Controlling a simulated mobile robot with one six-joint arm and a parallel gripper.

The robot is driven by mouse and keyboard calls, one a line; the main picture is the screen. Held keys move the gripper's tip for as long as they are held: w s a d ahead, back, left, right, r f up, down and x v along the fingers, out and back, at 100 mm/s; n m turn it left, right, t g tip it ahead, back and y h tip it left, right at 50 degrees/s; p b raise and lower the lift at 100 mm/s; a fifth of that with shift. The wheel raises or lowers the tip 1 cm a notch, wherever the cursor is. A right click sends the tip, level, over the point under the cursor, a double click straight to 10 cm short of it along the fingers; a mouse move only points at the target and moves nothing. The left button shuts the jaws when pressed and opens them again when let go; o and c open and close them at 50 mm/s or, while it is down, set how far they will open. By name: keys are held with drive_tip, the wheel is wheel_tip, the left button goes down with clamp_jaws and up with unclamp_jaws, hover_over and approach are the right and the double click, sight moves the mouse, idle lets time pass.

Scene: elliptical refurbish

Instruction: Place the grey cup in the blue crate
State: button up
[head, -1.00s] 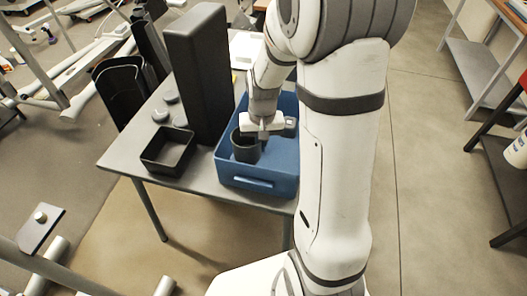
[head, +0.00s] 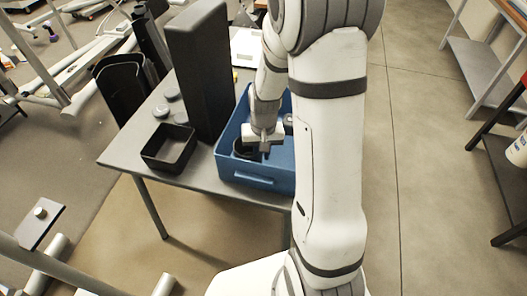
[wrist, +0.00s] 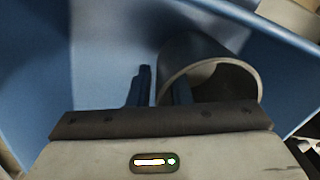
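The grey cup (head: 242,149) is inside the blue crate (head: 258,178), near its left front corner. In the wrist view the cup (wrist: 205,50) shows its open rim towards me, and its base looks close to the crate's inner wall. My gripper (head: 264,151) reaches down into the crate. In the wrist view the gripper (wrist: 160,88) has one finger outside the cup and one within its rim. A thin gap shows between the outer finger and the cup wall, so the fingers look slightly open. The cup's contact with the crate floor is hidden.
The crate stands on a grey table (head: 196,180). A black open box (head: 168,148) is left of it, with a tall black block (head: 204,72) behind. A white flat item (head: 247,46) lies at the back. Small round grey items lie on the left.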

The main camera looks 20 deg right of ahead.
drive_tip(key=shift+o, duration=0.4)
drive_tip(key=shift+r, duration=0.1)
drive_tip(key=shift+r, duration=0.25)
wheel_tip(320, 180, up, 11)
drive_tip(key=p, duration=0.1)
drive_tip(key=s+a+r+n+t, duration=0.1)
drive_tip(key=s+r, duration=0.3)
drive_tip(key=s, duration=0.3)
drive_tip(key=s+a+r+n+t, duration=0.1)
drive_tip(key=s+r, duration=0.2)
drive_tip(key=s, duration=0.4)
drive_tip(key=shift+s+r, duration=0.4)
drive_tip(key=shift+a, duration=0.15)
